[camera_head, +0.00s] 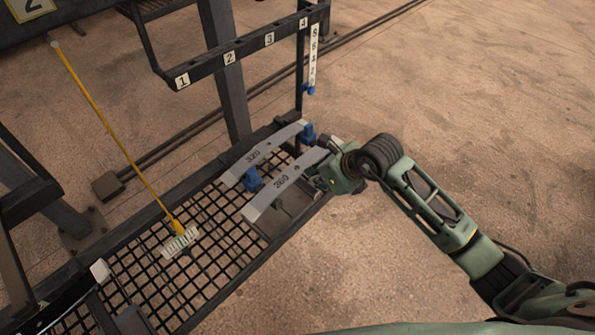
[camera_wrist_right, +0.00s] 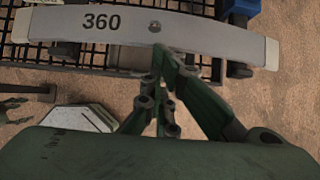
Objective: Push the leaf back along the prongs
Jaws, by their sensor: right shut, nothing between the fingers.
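The grey leaf marked 360 (camera_head: 284,184) lies across the rack at its right side in the head view. In the right wrist view the 360 leaf (camera_wrist_right: 200,33) spans the top of the picture, slightly curved, with a bolt near its middle. A second grey leaf marked 320 (camera_head: 262,153) lies behind it, roughly parallel. Blue blocks (camera_head: 251,180) show by the leaves; the prongs are mostly hidden. My right gripper (camera_wrist_right: 167,62) is shut and empty, its fingertips at the near edge of the 360 leaf; I cannot tell whether they touch. My left gripper is not in view.
A black grid shelf (camera_head: 215,246) extends left of the leaves. A yellow-handled brush (camera_head: 180,241) leans on it. A black bar with number tags 1 to 4 (camera_head: 229,58) stands above and behind. Open floor (camera_head: 480,110) lies to the right.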

